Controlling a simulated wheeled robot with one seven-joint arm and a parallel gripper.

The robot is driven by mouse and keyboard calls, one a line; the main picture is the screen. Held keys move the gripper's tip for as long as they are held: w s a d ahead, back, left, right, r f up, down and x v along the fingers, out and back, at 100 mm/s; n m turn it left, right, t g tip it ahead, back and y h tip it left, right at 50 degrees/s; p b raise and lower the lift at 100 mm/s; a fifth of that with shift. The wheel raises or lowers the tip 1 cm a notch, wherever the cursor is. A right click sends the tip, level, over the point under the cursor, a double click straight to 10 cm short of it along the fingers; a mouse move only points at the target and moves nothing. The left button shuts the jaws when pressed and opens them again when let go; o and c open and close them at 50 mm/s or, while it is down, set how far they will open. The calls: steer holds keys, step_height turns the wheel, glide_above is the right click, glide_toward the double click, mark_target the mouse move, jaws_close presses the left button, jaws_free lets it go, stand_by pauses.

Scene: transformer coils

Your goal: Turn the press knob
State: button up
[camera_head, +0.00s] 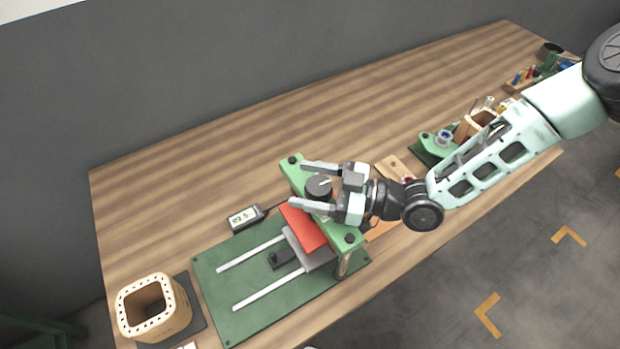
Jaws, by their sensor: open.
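The press (296,168) stands on a dark green base plate (222,290), with a green top beam, two pale rails and a red block (304,228) under the beam. The black press knob (319,186), with a light mark on its top, sits on the beam. My gripper (300,185) comes in from the right over the beam. Its two grey fingers are spread apart, one on the far side and one on the near side of the knob in this view. I cannot tell whether either finger touches the knob, or how high they are.
A small digital readout (245,217) lies left of the press, with a cable toward it. A square wooden coil former (150,308) stands at the front left. Green fixtures (432,149) and small tools stand to the right. The back of the table is clear.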

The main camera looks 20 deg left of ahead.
steer(key=c, duration=1)
steer(key=shift+f+g+b, duration=0.15)
steer(key=shift+g+b, duration=0.25)
steer(key=shift+b, duration=0.2)
